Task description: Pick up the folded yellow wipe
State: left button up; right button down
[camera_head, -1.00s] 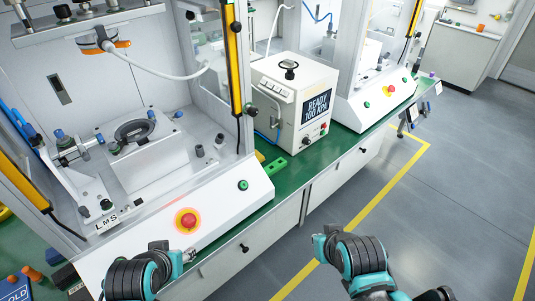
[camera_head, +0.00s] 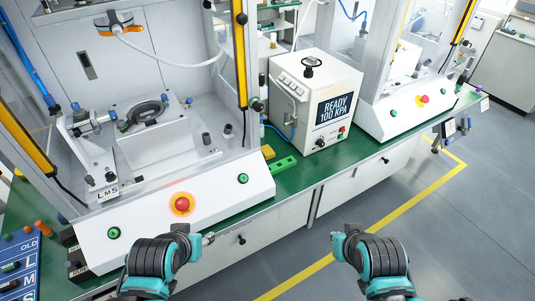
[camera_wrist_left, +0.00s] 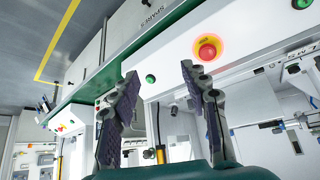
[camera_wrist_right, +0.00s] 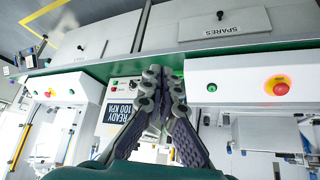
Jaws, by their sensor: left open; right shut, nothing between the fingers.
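A small yellow piece (camera_head: 268,152) lies on the green bench top between the left press and the grey pressure box, just behind a green block. It may be the folded yellow wipe; it is too small to make out folds. My left gripper (camera_head: 208,239) is in front of the left press, well apart from the yellow piece. In the left wrist view its fingers (camera_wrist_left: 158,78) are spread with nothing between them. My right gripper (camera_head: 336,240) is in front of the bench, over the floor. In the right wrist view its fingers (camera_wrist_right: 161,75) are together and empty.
The left press has a red button (camera_head: 181,204) on its sloping front panel. The green block (camera_head: 283,164) and the pressure box (camera_head: 315,98), reading READY 100 KPA, stand on the bench. A blue board (camera_head: 18,265) is at far left. Floor at right is clear.

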aim_at(268, 152)
jog(key=i+l+u, duration=0.6)
jog(key=i+u, duration=0.15)
jog(key=i+l+u, duration=0.35)
jog(key=i+l, duration=0.1)
